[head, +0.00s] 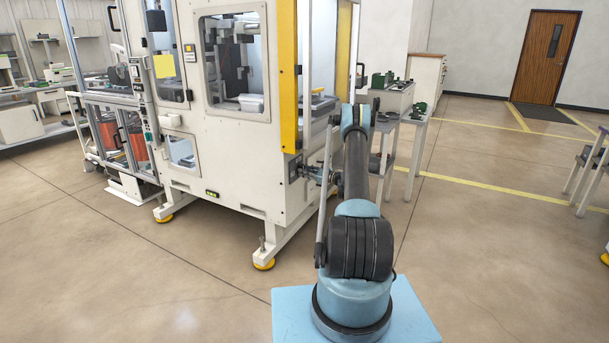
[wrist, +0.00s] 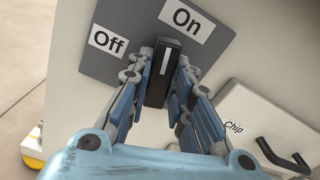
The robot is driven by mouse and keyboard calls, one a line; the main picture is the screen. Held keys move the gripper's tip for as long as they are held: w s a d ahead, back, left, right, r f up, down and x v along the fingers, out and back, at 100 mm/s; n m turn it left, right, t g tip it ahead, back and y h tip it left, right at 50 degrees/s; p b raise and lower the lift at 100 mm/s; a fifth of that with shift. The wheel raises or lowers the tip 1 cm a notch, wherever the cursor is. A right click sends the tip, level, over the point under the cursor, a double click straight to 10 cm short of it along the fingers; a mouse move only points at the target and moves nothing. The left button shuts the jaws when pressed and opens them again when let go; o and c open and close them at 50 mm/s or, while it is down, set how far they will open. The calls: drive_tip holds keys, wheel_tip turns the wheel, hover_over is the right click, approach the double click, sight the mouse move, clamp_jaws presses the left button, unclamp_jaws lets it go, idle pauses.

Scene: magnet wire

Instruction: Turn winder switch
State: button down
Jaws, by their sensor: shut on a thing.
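The winder switch is a black knob with a white line (wrist: 157,88), on a dark grey plate (wrist: 125,68) with an "Off" label (wrist: 108,41) and an "On" label (wrist: 187,18). In the head view my gripper (head: 308,173) is at the lower right side of the white winder machine (head: 235,165); the knob is too small to tell there.
A white drawer or flap marked "Chip" (wrist: 245,125) with a black handle (wrist: 283,155) sits right of the switch in the wrist view. A grey table (head: 418,125) with parts stands behind my arm.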

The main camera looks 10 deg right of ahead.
drive_tip(key=shift+f+m, duration=0.15)
drive_tip(key=shift+m, duration=1.45)
drive_tip(key=c, duration=1.4)
unclamp_jaws()
drive_tip(key=shift+c, duration=0.2)
drive_tip(key=v, duration=1.2)
